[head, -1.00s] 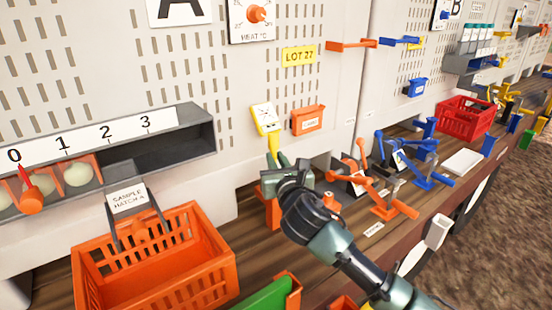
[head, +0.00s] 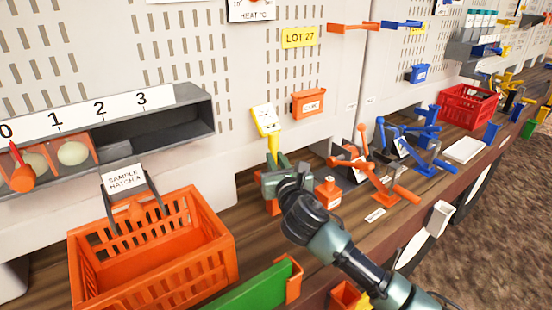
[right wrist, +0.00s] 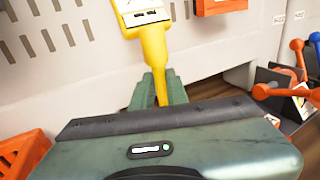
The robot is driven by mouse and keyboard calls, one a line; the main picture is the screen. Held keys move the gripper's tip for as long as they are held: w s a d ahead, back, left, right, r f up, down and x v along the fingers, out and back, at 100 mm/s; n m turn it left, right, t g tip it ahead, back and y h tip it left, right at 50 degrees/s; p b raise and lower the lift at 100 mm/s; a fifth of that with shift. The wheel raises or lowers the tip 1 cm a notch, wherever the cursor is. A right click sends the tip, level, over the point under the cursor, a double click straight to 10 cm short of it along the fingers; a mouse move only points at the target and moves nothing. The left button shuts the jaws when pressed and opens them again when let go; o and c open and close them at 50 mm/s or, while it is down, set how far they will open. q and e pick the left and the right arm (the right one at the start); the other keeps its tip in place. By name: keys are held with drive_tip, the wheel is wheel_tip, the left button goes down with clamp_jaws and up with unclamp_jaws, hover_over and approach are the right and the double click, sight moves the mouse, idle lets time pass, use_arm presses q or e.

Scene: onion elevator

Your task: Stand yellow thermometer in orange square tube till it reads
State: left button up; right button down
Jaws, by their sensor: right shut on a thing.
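The yellow thermometer (head: 273,140) stands nearly upright, with a white display head (head: 265,119) at its top. My right gripper (head: 278,163) is shut on its stem; the stem between the fingers also shows in the right wrist view (right wrist: 157,60). The orange square tube (head: 272,206) shows only in part, directly below and behind my right gripper in the head view. The thermometer's lower end is hidden by the gripper, so I cannot tell how deep it sits in the tube. The display is too small to read. My left gripper is not in view.
A large orange basket (head: 205,225) stands at the left front, with a green panel (head: 255,288) beside it. A small orange labelled block (head: 328,193) and orange levers (head: 383,180) are close on the right. An orange bin (head: 309,103) hangs on the wall behind.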

drive_tip(key=shift+f+b, duration=1.05)
drive_tip(key=shift+f, duration=1.1)
drive_tip(key=c, duration=1.3)
unclamp_jaws()
